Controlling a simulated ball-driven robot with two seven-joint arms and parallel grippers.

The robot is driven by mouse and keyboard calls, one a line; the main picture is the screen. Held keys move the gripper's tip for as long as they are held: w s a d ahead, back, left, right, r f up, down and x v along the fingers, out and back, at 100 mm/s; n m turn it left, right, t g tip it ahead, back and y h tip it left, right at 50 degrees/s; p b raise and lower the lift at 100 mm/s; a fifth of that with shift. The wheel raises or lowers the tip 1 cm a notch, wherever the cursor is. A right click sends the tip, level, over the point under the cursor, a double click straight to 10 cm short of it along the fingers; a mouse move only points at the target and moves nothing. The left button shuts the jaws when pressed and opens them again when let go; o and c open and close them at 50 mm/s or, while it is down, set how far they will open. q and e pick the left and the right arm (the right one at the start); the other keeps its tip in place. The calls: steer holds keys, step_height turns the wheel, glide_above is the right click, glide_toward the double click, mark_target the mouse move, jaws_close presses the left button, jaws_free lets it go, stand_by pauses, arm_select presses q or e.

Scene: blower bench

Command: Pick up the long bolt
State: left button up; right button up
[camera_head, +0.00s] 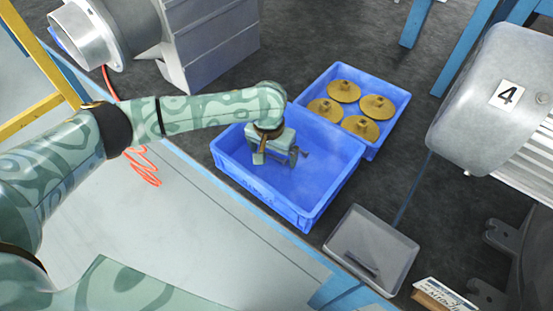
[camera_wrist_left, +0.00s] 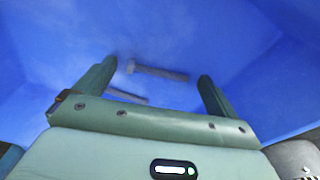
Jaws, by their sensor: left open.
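Two grey bolts lie on the floor of the empty-looking near blue bin (camera_head: 262,187). In the left wrist view, one bolt (camera_wrist_left: 160,73) with its head at the left shows whole beyond the fingers; the other bolt (camera_wrist_left: 128,97) is closer and partly hidden by my gripper. I cannot tell for sure which is the long bolt. In the head view a small part of one bolt (camera_head: 304,153) shows right of the gripper. My left gripper (camera_head: 275,160) is open and points down into the bin; its fingers (camera_wrist_left: 152,85) hold nothing. My right gripper is not in view.
A second blue bin (camera_head: 375,83) with several brass discs (camera_head: 344,91) adjoins behind. A grey tray (camera_head: 385,240) with a dark bar stands at front right, near a small sign (camera_head: 444,295). A grey motor marked 4 (camera_head: 490,105) is at right. The bin walls surround my gripper.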

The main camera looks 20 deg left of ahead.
arm_select(q)
steer(key=shift+r, duration=0.1)
steer(key=c, duration=1.1)
steer(key=shift+r, duration=0.1)
